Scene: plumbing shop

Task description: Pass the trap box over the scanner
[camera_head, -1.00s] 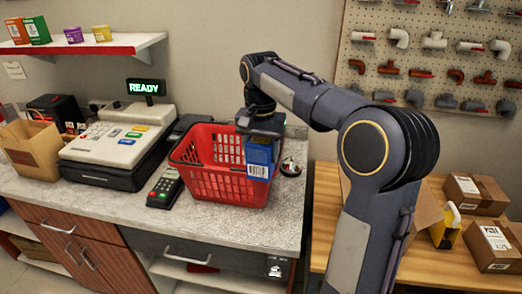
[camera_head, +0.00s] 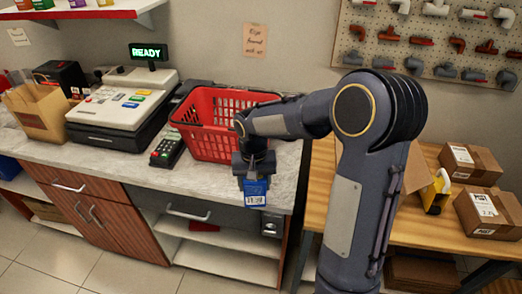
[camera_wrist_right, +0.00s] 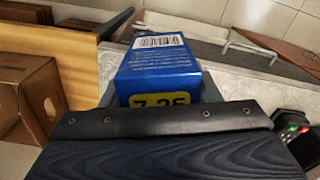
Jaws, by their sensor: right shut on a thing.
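The blue trap box (camera_head: 256,194) has a white barcode label. My right gripper (camera_head: 254,176) is shut on it and points down, in front of the red basket near the counter's front edge. In the right wrist view the box (camera_wrist_right: 160,66) shows a barcode on one face and a yellow price patch reading 7.25. I cannot clearly make out a scanner; a dark flat device (camera_head: 194,88) lies between the register and the basket, partly hidden by the basket. My left gripper is not in view.
The red basket (camera_head: 205,142) stands on the counter (camera_head: 125,172). A card terminal (camera_head: 167,150) lies to its left, then the cash register (camera_head: 120,112), its display (camera_head: 148,52) reading READY, and a paper bag (camera_head: 38,115). Cardboard boxes (camera_head: 470,165) lie on the wooden table at right.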

